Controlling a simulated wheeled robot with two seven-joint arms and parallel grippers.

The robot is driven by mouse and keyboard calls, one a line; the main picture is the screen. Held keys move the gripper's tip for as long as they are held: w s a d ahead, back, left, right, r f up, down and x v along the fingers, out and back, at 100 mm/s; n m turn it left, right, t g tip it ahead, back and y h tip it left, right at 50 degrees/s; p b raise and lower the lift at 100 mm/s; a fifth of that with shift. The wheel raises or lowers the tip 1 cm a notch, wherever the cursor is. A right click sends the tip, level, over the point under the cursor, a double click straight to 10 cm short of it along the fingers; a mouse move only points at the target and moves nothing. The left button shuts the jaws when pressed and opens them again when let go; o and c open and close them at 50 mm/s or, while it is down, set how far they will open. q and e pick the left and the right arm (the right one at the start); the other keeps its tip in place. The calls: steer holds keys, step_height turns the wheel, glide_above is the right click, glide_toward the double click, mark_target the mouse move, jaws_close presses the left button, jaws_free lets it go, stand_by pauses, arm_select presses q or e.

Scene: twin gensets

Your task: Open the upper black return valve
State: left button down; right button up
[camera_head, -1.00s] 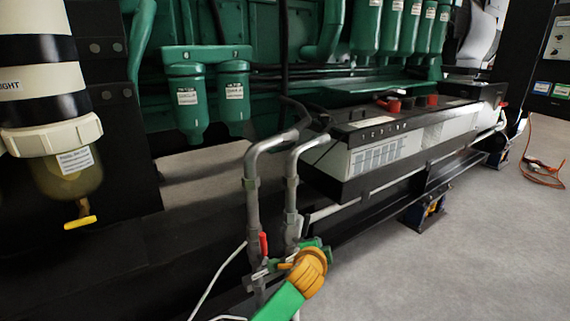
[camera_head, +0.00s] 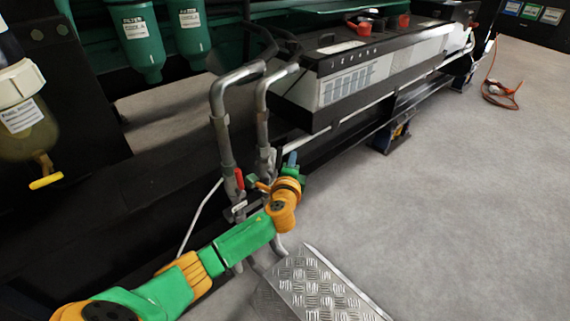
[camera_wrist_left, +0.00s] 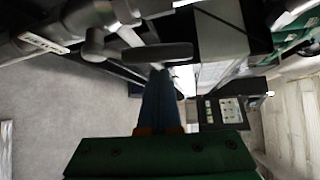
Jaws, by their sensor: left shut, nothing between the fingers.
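Two grey vertical pipes rise beside the skid; the left one (camera_head: 222,130) carries a valve with a red lever (camera_head: 239,178). The right pipe (camera_head: 263,120) stands just behind my left gripper. My left gripper (camera_head: 292,158) is shut and empty, its blue fingers pointing up and away, just right of the right pipe. In the left wrist view, the blue fingers (camera_wrist_left: 160,74) are together, and a black bar-like handle (camera_wrist_left: 155,55) lies just beyond their tips. I take it for the return valve's lever; contact cannot be told. In the head view my gripper hides that area. My right gripper is not in view.
A long black and white battery box (camera_head: 365,80) sits behind the pipes. A silver tread plate (camera_head: 318,285) lies below my left arm. A yellow-handled drain valve (camera_head: 46,181) hangs at left. An orange cable (camera_head: 500,92) lies on the open grey floor at right.

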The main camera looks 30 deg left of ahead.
mark_target(277, 162)
arm_select(q)
steer(key=shift+s+a+r, duration=0.2)
steer(key=shift+s+a, duration=0.1)
steer(key=shift+s, duration=0.25)
steer(key=shift+s+a+r, duration=0.15)
steer(key=shift+s+a, duration=0.1)
steer(key=shift+s, duration=0.25)
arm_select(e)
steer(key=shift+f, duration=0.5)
arm_select(q)
steer(key=shift+s+a+r+n+t+y+b, duration=0.1)
steer(key=shift+s+a+n+t+y+b, duration=0.25)
steer(key=shift+s+n+t+b, duration=0.6)
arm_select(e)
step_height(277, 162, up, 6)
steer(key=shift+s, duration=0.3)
arm_select(q)
steer(key=shift+w+m+g, duration=0.2)
steer(key=shift+m+g, duration=0.15)
steer(key=shift+m, duration=0.1)
